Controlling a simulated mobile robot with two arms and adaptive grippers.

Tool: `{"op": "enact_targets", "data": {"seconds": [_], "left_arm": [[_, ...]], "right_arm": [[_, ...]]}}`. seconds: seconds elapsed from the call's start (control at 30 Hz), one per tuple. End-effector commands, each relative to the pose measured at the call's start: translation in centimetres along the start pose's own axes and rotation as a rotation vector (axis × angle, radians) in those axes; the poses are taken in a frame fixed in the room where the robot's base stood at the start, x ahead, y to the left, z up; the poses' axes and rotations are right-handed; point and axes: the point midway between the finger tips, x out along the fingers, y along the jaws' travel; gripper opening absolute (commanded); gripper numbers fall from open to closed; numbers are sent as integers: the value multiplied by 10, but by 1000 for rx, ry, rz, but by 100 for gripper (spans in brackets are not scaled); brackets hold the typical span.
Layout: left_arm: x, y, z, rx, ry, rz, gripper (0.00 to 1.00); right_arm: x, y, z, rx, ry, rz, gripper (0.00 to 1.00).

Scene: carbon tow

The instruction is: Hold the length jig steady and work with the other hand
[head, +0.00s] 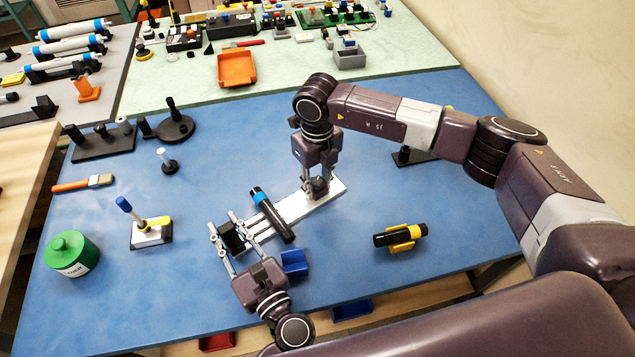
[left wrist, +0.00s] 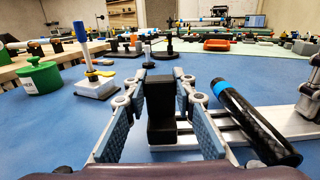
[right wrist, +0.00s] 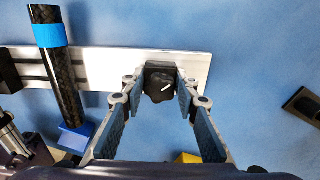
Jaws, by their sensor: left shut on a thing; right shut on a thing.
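The length jig (head: 300,205) is a silver slotted rail on the blue mat, with a black block (head: 232,238) at its left end and a black knob (head: 319,187) towards its right end. My left gripper (head: 225,226) is closed around the black block, which also shows in the left wrist view (left wrist: 160,110). My right gripper (head: 318,178) is closed around the knob, seen from above in the right wrist view (right wrist: 160,84). A black carbon tube (head: 275,218) with a blue band lies slanting across the rail. Its near end is beside a blue cradle (head: 294,262); contact is unclear.
A second black tube (head: 388,238) rests in a yellow cradle at the right. A green pot (head: 73,255), a blue-handled tool on a stand (head: 152,232) and a brush (head: 85,184) are at the left. Black stands (head: 98,142) are behind.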

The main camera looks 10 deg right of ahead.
Motion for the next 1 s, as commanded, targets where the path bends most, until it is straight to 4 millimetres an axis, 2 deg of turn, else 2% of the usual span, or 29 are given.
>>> {"op": "enact_targets", "data": {"seconds": [0.03, 0.23, 0.5, 0.53, 0.67, 1.0], "left_arm": [[-3, 0, -8, 6, 16, -3, 1], [-3, 0, -7, 6, 16, -4, 1], [-2, 0, -7, 5, 16, -3, 1], [-2, 0, -7, 5, 15, -3, 1], [-2, 0, -7, 5, 15, -3, 1], [-2, 0, -7, 5, 15, -3, 1]], "right_arm": [[0, 6, 1, -2, -1, 2, 0], [0, 34, 1, -4, -2, 2, 0], [-1, 35, 1, 0, -3, 2, 0], [-1, 35, 1, 0, -3, 1, 31], [0, 35, 1, 0, -2, 1, 46], [-3, 34, 1, 0, -2, 0, 46]]}}
